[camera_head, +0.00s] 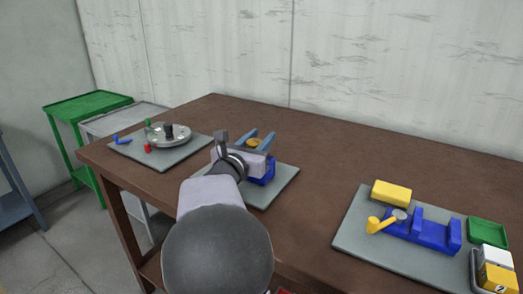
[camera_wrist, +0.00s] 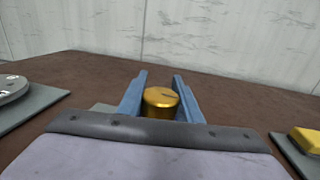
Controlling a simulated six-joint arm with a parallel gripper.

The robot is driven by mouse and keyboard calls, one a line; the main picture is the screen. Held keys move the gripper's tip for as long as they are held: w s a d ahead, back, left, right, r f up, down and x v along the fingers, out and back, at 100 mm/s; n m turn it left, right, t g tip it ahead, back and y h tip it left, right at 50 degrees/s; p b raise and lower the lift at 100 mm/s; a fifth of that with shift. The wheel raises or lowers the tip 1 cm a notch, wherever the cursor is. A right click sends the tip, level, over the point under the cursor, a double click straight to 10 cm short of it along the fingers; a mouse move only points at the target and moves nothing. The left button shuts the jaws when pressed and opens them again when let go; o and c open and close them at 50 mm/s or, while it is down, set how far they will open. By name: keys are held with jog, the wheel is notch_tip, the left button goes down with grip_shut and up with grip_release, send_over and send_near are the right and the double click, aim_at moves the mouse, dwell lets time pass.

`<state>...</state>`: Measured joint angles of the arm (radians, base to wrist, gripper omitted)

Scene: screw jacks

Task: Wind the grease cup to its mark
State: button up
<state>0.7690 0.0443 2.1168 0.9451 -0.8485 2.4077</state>
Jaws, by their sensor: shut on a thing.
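The grease cup is a gold-coloured cylinder with a dark mark line on its top. It shows in the wrist view (camera_wrist: 161,99) between the two blue fingers of my gripper (camera_wrist: 160,92). In the head view the cup (camera_head: 254,144) is a small gold patch between the fingers of my gripper (camera_head: 254,139). My gripper is shut on the cup from its sides. Below it is a blue block (camera_head: 263,171) on a grey mat (camera_head: 284,185). My gripper and arm hide much of the block, and the cup's lower part is hidden.
A grey mat at the left holds a metal disc (camera_head: 178,134) and small red, green and blue pieces. A mat at the right holds a blue fixture (camera_head: 432,231) with a yellow crank, a yellow block (camera_head: 391,193) and a green tray (camera_head: 487,233). Bare brown table (camera_head: 330,175) lies between.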

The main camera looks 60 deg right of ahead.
jog(key=t+b, duration=0.1)
jog(key=b, duration=0.1)
jog(key=n+t+b, duration=0.1)
jog(key=b, duration=0.1)
jog(key=shift+w+f, duration=0.15)
jog(key=shift+f, duration=0.1)
jog(key=n+t+y+b, duration=0.1)
jog(key=t+b, duration=0.1)
jog(key=b, duration=0.4)
jog(key=w+n+t+y+b, duration=0.1)
jog(key=n+t+b, duration=0.1)
jog(key=b, duration=0.5)
jog(key=shift+a+f, duration=0.15)
jog(key=shift+n+t+y+b, duration=0.3)
jog(key=shift+n+t+b, duration=0.15)
jog(key=shift+b, duration=0.4)
jog(key=t+b, duration=0.1)
jog(key=b, duration=0.1)
jog(key=n+t+y+b, duration=0.1)
jog(key=b, duration=0.1)
jog(key=shift+w+a+r, duration=0.2)
jog(key=shift+w, duration=0.1)
jog(key=o, duration=1)
jog(key=shift+o, duration=0.2)
jog(key=shift+r, duration=0.1)
jog(key=shift+a, duration=0.1)
